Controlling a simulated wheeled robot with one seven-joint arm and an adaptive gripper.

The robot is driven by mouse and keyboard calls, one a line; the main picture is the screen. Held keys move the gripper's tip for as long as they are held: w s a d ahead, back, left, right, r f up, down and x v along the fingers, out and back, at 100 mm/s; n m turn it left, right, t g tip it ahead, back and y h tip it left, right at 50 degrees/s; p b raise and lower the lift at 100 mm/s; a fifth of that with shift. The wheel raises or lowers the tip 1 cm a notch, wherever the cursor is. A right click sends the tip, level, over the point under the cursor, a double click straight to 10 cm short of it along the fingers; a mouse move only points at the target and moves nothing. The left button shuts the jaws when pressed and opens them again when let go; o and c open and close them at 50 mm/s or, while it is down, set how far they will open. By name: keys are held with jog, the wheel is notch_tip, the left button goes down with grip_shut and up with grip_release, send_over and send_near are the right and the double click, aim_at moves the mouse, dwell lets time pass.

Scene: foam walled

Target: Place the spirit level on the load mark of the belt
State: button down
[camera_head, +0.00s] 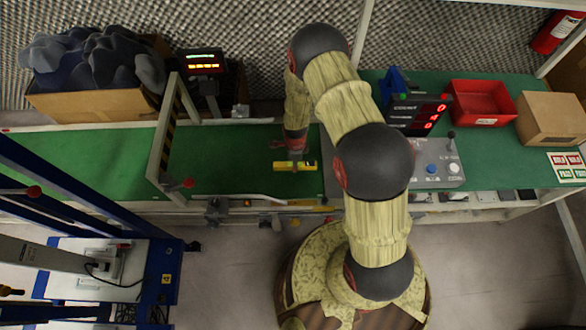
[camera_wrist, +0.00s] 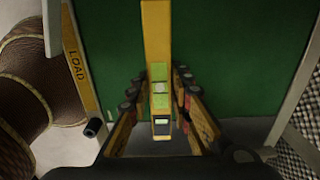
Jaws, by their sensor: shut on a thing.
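My gripper (camera_head: 295,154) is shut on the yellow spirit level (camera_head: 286,167) over the right part of the green belt (camera_head: 220,176). In the wrist view the spirit level (camera_wrist: 156,35) runs lengthwise between the fingers of my gripper (camera_wrist: 160,88), with its green vials showing. A yellow strip lettered LOAD (camera_wrist: 76,62) lies along the belt's edge, left of the level in the wrist view. The belt (camera_wrist: 240,60) spreads beneath the level. I cannot tell whether the level touches the belt. The lettering cannot be read in the head view.
A striped gate frame (camera_head: 163,140) spans the belt on the left. A control box (camera_head: 436,165), a red bin (camera_head: 483,103) and a cardboard box (camera_head: 553,119) stand to the right. A box of dark cloth-like items (camera_head: 95,102) is behind the belt. The belt between gate and gripper is clear.

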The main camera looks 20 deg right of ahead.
jog(key=shift+w+a+f, duration=0.2)
jog(key=shift+w+f, duration=0.1)
jog(key=shift+f, duration=0.15)
jog(key=shift+w+f+b, duration=0.1)
jog(key=shift+f+b, duration=0.95)
jog(key=shift+f, duration=0.55)
jog(key=shift+f, duration=0.15)
jog(key=c, duration=1.6)
grip_release()
